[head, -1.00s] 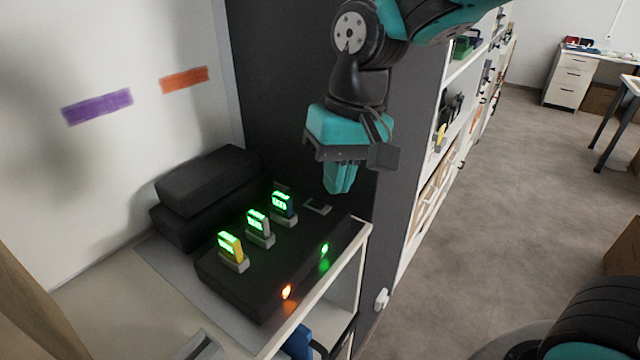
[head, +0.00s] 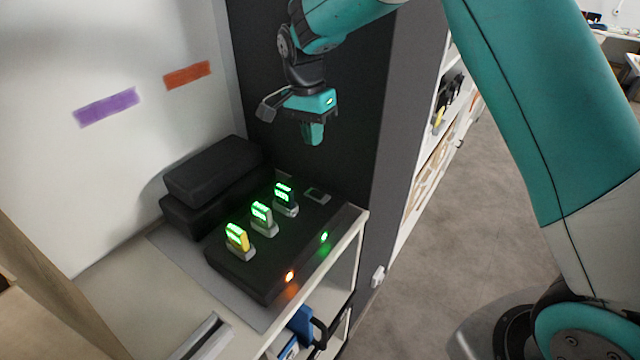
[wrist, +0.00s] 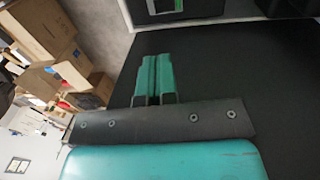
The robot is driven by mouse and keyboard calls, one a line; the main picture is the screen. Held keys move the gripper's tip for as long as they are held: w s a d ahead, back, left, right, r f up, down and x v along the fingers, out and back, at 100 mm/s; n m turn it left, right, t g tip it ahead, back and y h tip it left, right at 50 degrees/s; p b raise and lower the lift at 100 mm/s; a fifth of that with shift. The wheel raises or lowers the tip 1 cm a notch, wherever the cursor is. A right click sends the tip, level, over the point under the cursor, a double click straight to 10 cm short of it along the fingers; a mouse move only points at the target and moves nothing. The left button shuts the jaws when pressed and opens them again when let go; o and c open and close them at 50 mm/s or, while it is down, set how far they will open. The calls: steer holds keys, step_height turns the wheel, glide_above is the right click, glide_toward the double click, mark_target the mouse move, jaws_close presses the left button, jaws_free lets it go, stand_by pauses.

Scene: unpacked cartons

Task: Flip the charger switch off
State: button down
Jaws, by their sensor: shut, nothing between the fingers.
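The charger (head: 240,270) is a black box on the shelf top, with three upright packs glowing green: a yellow one (head: 239,240), a grey one (head: 264,218) and a dark one (head: 286,199). A small grey-framed rectangle (head: 317,195) lies at its far right end; I cannot tell surely whether it is the switch. A grey-framed piece (wrist: 164,7) shows at the top of the wrist view. An orange light (head: 290,276) and a green light (head: 324,237) glow on the front face. My gripper (head: 312,141) is shut and empty, above the charger's far end, apart from it.
Two stacked black cases (head: 212,172) stand behind the charger against the wall. A dark panel (head: 345,150) rises close behind my gripper. Blue and black items (head: 303,325) sit on the shelf below. A small white fitting (head: 378,276) is on the right side panel.

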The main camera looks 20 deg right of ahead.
mark_target(320, 194)
steer(key=f+p, duration=0.1)
steer(key=f, duration=0.3)
steer(key=s+f+p, duration=0.1)
steer(key=f+p, duration=0.1)
steer(key=f, duration=0.3)
steer(key=d+f+p, duration=0.1)
steer(key=f, duration=0.3)
steer(key=shift+s+f+p, duration=0.15)
steer(key=shift+f+p, duration=0.05)
steer(key=shift+p, duration=0.1)
steer(key=shift+a, duration=0.1)
